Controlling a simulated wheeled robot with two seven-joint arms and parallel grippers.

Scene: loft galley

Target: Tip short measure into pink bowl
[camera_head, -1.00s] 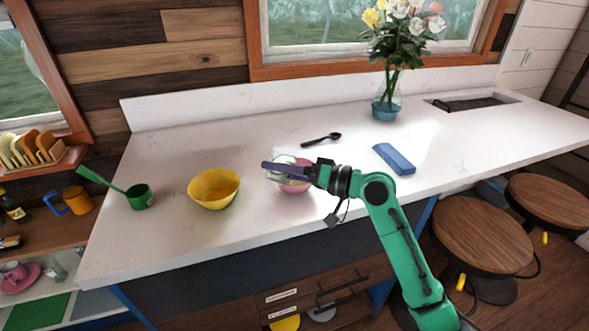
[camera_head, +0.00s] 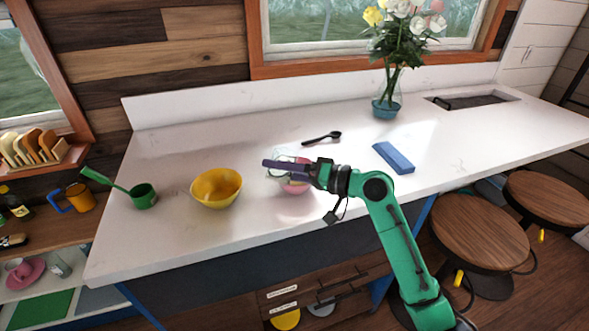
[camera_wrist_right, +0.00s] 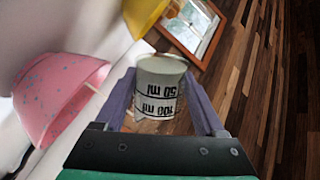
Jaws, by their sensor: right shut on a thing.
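My right gripper (camera_head: 284,165) is over the pink bowl (camera_head: 297,188), shut on the short measure (camera_head: 277,174). The measure is a small pale cup with black 50 ml and 100 ml marks, clear between the fingers in the right wrist view (camera_wrist_right: 160,88). The pink bowl stands on the counter, partly hidden by the gripper; its speckled side shows left of the measure in the wrist view (camera_wrist_right: 58,95). The wrist view is rolled over, with floor at the right. I cannot tell what the measure holds. My left gripper is not in view.
A yellow bowl (camera_head: 216,188) and a green long-handled measure (camera_head: 142,196) stand to the left on the white counter (camera_head: 240,145). A black spoon (camera_head: 322,138) lies behind, a blue block (camera_head: 393,157) to the right, a flower vase (camera_head: 386,106) at the back.

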